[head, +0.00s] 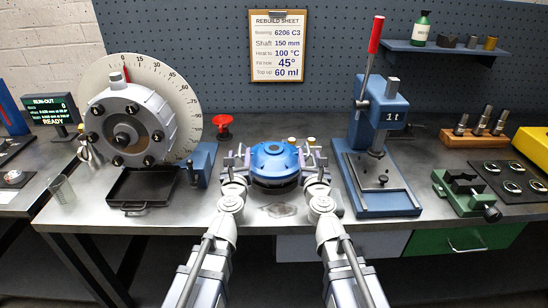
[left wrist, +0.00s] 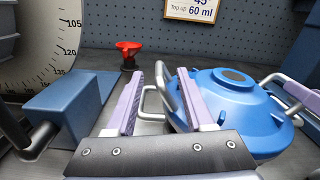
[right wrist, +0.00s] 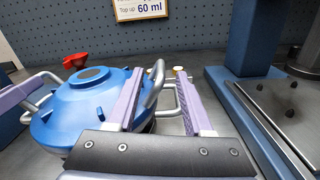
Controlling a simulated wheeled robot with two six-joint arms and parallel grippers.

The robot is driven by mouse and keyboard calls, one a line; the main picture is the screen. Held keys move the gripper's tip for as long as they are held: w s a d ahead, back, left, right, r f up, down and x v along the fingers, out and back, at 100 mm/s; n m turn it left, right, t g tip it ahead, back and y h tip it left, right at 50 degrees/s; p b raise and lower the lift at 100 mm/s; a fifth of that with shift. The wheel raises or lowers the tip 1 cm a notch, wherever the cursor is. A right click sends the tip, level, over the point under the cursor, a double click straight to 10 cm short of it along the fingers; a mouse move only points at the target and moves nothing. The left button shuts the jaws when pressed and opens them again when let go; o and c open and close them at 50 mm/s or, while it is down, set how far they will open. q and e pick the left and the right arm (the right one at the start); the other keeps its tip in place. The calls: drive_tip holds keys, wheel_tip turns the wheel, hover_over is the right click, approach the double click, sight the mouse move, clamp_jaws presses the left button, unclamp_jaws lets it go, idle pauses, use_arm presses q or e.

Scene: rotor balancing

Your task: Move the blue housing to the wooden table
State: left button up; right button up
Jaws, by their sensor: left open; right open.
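The blue housing (head: 273,160) is a round dome with a dark centre and metal side handles, resting on the grey metal workbench (head: 240,215). It also shows in the left wrist view (left wrist: 230,100) and the right wrist view (right wrist: 85,105). My left gripper (head: 236,158) is open at its left side, with the left handle (left wrist: 147,103) appearing between the purple fingers. My right gripper (head: 314,158) is open at its right side, with the right handle (right wrist: 157,88) appearing between the fingers. I cannot tell whether any finger touches a handle. No wooden table is visible.
A blue press (head: 378,150) stands close on the right. The rotor stand with a dial (head: 130,115) and a black tray (head: 140,187) are on the left. A red funnel (head: 222,121) sits behind left. A green vise (head: 464,190) is farther right.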

sight(241, 145)
use_arm(q)
drive_tip(key=w, duration=0.4)
drive_tip(key=shift+w, duration=0.3)
use_arm(e)
drive_tip(key=w, duration=0.4)
drive_tip(key=shift+w, duration=0.3)
use_arm(q)
clamp_jaws()
use_arm(e)
clamp_jaws()
use_arm(q)
drive_tip(key=shift+s, duration=0.1)
drive_tip(key=shift+a, duration=0.2)
use_arm(e)
drive_tip(key=shift+d, duration=0.15)
